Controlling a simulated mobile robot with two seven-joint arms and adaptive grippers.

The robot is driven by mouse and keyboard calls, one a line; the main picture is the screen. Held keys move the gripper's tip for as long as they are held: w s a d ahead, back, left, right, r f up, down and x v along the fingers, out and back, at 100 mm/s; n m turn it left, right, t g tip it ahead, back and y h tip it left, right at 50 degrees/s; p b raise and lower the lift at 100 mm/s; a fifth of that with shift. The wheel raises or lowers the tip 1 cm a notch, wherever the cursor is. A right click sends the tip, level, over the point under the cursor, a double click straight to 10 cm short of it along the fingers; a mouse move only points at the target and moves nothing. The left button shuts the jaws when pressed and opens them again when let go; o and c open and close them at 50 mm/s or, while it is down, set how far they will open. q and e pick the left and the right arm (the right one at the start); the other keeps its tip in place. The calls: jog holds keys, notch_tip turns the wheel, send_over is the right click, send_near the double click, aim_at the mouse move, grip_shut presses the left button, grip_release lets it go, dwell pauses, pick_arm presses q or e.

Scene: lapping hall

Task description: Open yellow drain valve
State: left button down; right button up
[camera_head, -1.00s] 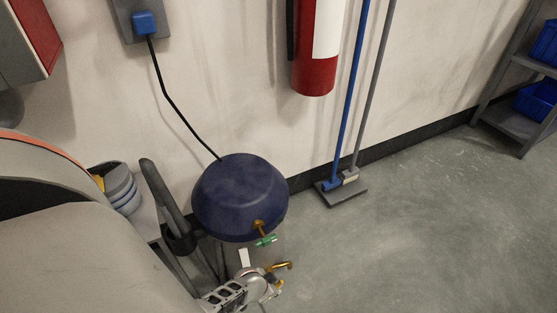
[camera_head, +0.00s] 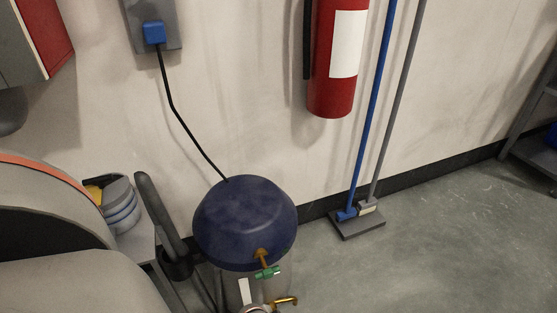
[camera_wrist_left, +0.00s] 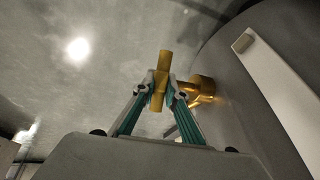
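The yellow drain valve (camera_head: 285,301) sits low on the front of a tank with a blue domed lid (camera_head: 243,219), at the bottom edge of the head view. In the left wrist view the yellow drain valve (camera_wrist_left: 164,62) shows as a bar, with its round body at right against the grey tank wall. My left gripper (camera_wrist_left: 160,92) has its fingertips pressed in on both sides of this bar. In the head view only a little of my left gripper shows, cut off at the bottom edge. My right gripper is not in view.
A green-handled valve (camera_head: 267,271) sits just above on the tank. A black cord runs to a blue plug (camera_head: 154,33).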

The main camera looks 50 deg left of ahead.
pick_arm(q)
jog(key=shift+a, duration=0.1)
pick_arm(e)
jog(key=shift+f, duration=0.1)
pick_arm(q)
jog(key=shift+s+a+f+t, duration=0.1)
jog(key=shift+s+f+t, duration=0.1)
jog(key=shift+t, duration=0.2)
jog(key=shift+b, duration=0.3)
jog(key=shift+w+r+t+h, duration=0.1)
jog(key=shift+r+t+h, duration=0.05)
jog(key=shift+t+h, duration=0.15)
jog(key=c, duration=2)
grip_release()
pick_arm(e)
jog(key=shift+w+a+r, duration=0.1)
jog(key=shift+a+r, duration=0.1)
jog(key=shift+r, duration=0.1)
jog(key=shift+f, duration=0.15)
pick_arm(q)
jog(key=shift+r, duration=0.1)
jog(key=shift+v, duration=5.9)
